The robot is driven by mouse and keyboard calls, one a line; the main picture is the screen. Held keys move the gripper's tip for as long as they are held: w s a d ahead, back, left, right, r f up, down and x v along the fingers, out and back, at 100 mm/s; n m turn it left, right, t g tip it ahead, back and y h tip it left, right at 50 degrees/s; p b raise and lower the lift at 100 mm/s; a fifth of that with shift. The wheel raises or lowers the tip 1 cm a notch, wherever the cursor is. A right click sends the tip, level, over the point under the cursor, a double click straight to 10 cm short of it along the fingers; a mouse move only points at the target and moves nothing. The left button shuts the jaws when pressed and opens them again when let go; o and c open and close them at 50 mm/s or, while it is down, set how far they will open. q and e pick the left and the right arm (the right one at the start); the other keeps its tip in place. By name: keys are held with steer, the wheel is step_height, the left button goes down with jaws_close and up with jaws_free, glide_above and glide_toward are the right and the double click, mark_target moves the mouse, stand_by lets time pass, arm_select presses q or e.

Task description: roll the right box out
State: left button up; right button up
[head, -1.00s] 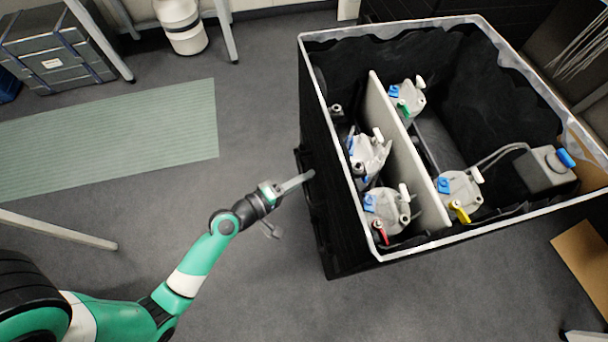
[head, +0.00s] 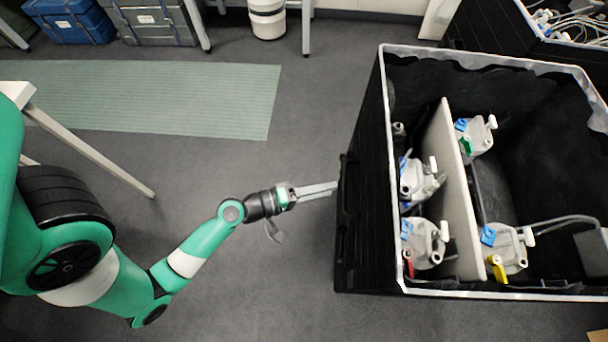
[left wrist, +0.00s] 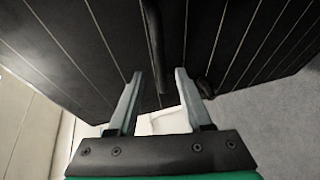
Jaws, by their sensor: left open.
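The large black box (head: 362,230) with a pale rim stands on the floor at the right of the head view. Inside it a white divider (head: 458,195) separates several grey devices with coloured levers. My left gripper (head: 336,187) reaches the box's left side wall, near a dark bar on that wall. In the left wrist view my gripper's fingers (left wrist: 155,85) are apart, with the dark panelled wall (left wrist: 85,40) in front of them. A dark vertical bar (left wrist: 157,45) lies between the fingers; whether they touch it I cannot tell. My right gripper does not show.
Another black box (head: 570,50) with cables stands at the back right. A green mat (head: 150,98) lies on the floor at the back left. Blue and grey cases (head: 72,22) and a white canister (head: 267,20) stand behind it. A pale table leg (head: 95,155) is at left. Grey floor is clear around my left arm.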

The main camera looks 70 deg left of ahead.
arm_select(q)
steer(key=s, duration=0.2)
steer(key=s+r, duration=0.1)
steer(key=s, duration=0.2)
steer(key=shift+s+a, duration=0.15)
steer(key=shift+s, duration=0.2)
